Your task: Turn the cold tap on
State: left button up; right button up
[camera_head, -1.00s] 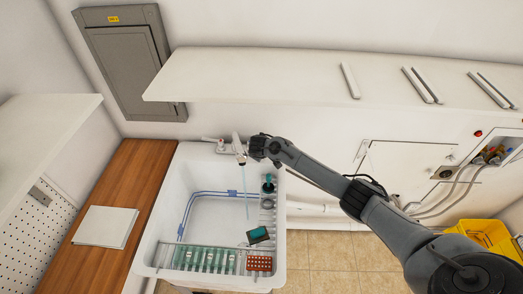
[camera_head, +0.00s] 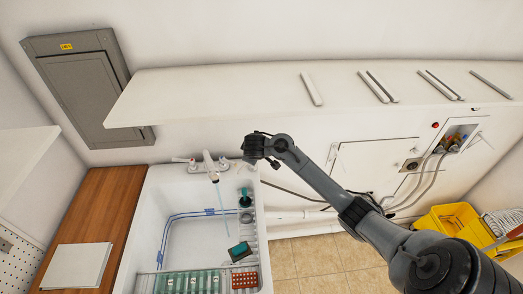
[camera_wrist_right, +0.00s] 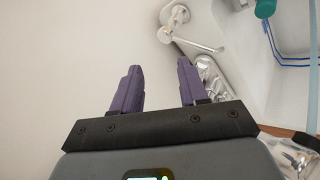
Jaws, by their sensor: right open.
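The white tap (camera_head: 209,166) stands at the back edge of the white sink (camera_head: 150,222), with a red-marked handle (camera_head: 190,161) on its left. A thin bluish stream (camera_head: 221,206) runs from the spout into the sink. My right gripper (camera_wrist_right: 158,78) is open and empty in the right wrist view. A chrome lever on a round base (camera_wrist_right: 196,42) lies beyond its fingers, apart from them; I cannot tell which handle it is. In the head view my right wrist is just right of the tap, and its fingers are not clear. My left gripper is not in view.
A teal bottle (camera_head: 245,197), a green-and-black sponge (camera_head: 239,251) and a red rack (camera_head: 244,281) are on the sink's right side. A white shelf (camera_head: 225,97) overhangs behind. A wooden counter (camera_head: 108,205) lies left. A yellow bucket (camera_head: 449,219) stands right.

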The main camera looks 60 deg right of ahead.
jog(key=shift+s+d+r, duration=0.3)
jog(key=shift+s+r, duration=0.2)
jog(key=shift+s, duration=0.25)
jog(key=shift+s+d+r, duration=0.25)
jog(key=shift+s+r, duration=0.2)
jog(key=shift+s, duration=0.3)
jog(key=shift+c, duration=0.2)
